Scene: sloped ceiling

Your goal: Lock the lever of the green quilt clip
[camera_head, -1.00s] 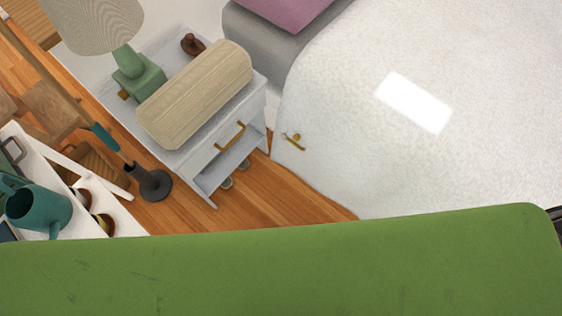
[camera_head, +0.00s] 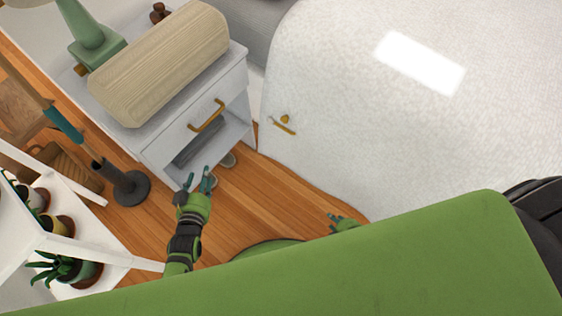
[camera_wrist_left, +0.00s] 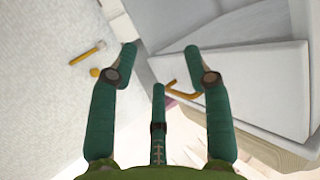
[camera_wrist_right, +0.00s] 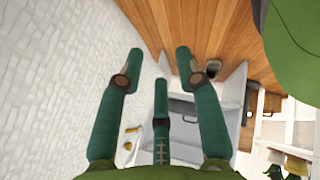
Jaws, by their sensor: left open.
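A small gold-yellow clip-like piece (camera_head: 284,126), a bar with a knob beside it, sits on the side of the white quilt. I see no green clip; whether this piece is the task's clip and how its lever stands are too small to tell. It also shows in the left wrist view (camera_wrist_left: 86,55) and the right wrist view (camera_wrist_right: 132,129). My left gripper (camera_head: 197,181) is open and empty, left of and below the piece, in front of the nightstand. My right gripper (camera_head: 335,218) is partly hidden by my green body; its fingers (camera_wrist_right: 158,75) are apart and empty.
The white nightstand (camera_head: 232,85) with a gold drawer handle (camera_head: 207,116) stands close to my left gripper, a beige bolster (camera_head: 160,64) on top. The quilted bed (camera_head: 380,130) fills the right. A plant shelf (camera_head: 115,253) is at lower left. Wood floor lies between.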

